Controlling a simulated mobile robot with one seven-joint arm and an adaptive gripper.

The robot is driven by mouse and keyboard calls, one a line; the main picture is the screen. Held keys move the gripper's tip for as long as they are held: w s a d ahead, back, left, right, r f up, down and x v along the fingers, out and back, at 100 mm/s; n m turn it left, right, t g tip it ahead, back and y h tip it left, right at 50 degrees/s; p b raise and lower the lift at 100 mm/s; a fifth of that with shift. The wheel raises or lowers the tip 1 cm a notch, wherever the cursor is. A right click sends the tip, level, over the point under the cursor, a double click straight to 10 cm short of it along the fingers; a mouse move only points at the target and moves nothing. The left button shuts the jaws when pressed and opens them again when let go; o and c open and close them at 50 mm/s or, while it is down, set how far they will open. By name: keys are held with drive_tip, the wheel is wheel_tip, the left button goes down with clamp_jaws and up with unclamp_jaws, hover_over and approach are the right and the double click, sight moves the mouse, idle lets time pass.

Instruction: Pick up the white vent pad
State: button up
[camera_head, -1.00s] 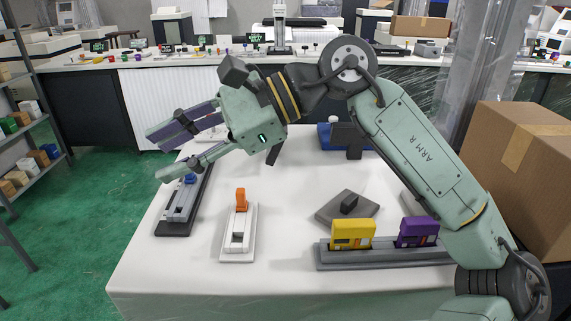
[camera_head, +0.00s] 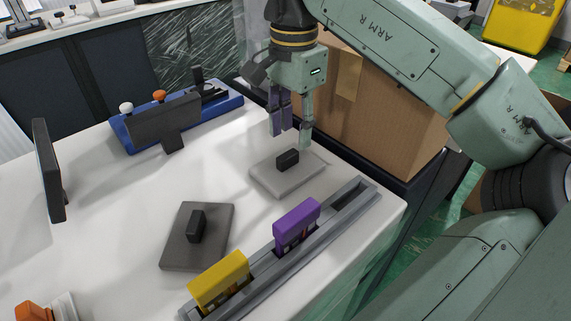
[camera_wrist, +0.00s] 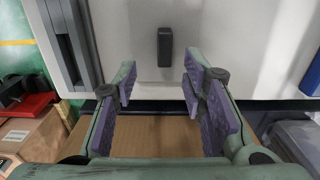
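The white vent pad appears as a pale, light grey flat plate (camera_head: 268,180) with a black upright handle (camera_head: 288,160). It lies flat on the white table near its right edge. In the wrist view the black handle (camera_wrist: 165,47) stands ahead of the fingers, near the middle; the plate's outline is hard to tell from the table there. My gripper (camera_head: 291,138) points down just above and behind the pad. Its purple-padded fingers are apart and empty in the wrist view (camera_wrist: 163,88), and the handle is not between them.
A dark grey pad (camera_head: 215,222) with a similar handle lies to the left. A grey rail (camera_head: 347,202) in front holds a yellow block (camera_head: 220,281) and a purple block (camera_head: 297,222). A blue stand (camera_head: 130,140) is at the back. A cardboard box (camera_head: 395,125) stands close behind my gripper.

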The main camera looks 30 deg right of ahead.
sight(288, 154)
drive_tip(key=shift+w+a+f+p, duration=0.15)
drive_tip(key=shift+f+p, duration=0.1)
drive_tip(key=shift+f, duration=1.25)
drive_tip(key=shift+w+a+f+p, duration=0.15)
drive_tip(key=shift+f+p, duration=0.1)
drive_tip(key=shift+f, duration=1.25)
drive_tip(key=shift+c, duration=0.5)
clamp_jaws()
